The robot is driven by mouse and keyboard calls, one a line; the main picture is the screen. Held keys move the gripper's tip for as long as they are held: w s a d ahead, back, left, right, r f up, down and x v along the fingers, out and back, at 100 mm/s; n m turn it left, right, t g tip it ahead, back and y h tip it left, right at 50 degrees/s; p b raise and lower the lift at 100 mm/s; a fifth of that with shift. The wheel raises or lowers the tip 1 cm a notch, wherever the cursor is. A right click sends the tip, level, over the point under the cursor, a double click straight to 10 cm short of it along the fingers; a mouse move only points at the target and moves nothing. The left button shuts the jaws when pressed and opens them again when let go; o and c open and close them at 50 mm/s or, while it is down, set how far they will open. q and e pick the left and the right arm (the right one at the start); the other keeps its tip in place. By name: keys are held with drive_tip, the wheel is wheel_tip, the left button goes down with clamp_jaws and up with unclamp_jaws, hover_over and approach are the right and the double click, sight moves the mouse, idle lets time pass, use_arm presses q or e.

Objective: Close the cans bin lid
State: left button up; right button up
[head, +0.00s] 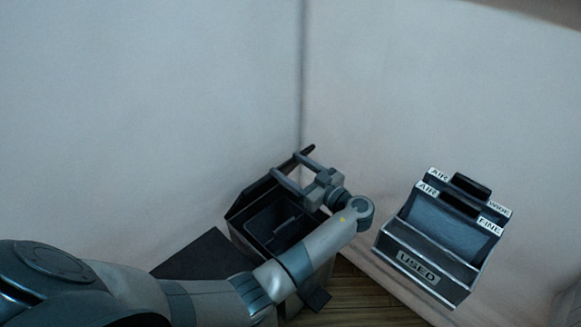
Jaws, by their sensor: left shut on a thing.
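A dark bin (239,236) stands in the corner, with its open top showing a dark inside. Its dark lid (248,201) is raised at the back of the opening, near the walls. My left gripper (285,163) is at the lid's upper edge, with its two fingers reaching to it, and is shut on the lid. My left forearm passes over the front right of the bin and hides part of it. No label naming the cans bin is readable. My right gripper is not in view.
A flat dark surface (204,257) lies left of the bin, partly behind my arm. A dark wall holder (425,248) marked USED, with AIR, WIDE and FINE labels, is at the right. Pale walls meet behind the bin. Wooden floor (352,296) shows below.

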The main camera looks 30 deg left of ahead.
use_arm(q)
drive_tip(key=o, duration=1.5)
drive_tip(key=shift+a+f, duration=0.15)
drive_tip(key=shift+f, duration=0.2)
drive_tip(key=shift+r, duration=0.1)
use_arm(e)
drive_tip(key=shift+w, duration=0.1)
use_arm(q)
drive_tip(key=shift+r, duration=0.65)
drive_tip(key=d+r+b, duration=0.1)
drive_tip(key=d+r, duration=0.2)
drive_tip(key=d, duration=0.1)
drive_tip(key=d+r, duration=0.3)
drive_tip(key=d+r+b, duration=0.1)
drive_tip(key=d+r, duration=0.2)
drive_tip(key=d, duration=0.1)
drive_tip(key=shift+s+d+r+b, duration=0.3)
drive_tip(key=shift+s+r, duration=0.05)
drive_tip(key=shift+s, duration=0.05)
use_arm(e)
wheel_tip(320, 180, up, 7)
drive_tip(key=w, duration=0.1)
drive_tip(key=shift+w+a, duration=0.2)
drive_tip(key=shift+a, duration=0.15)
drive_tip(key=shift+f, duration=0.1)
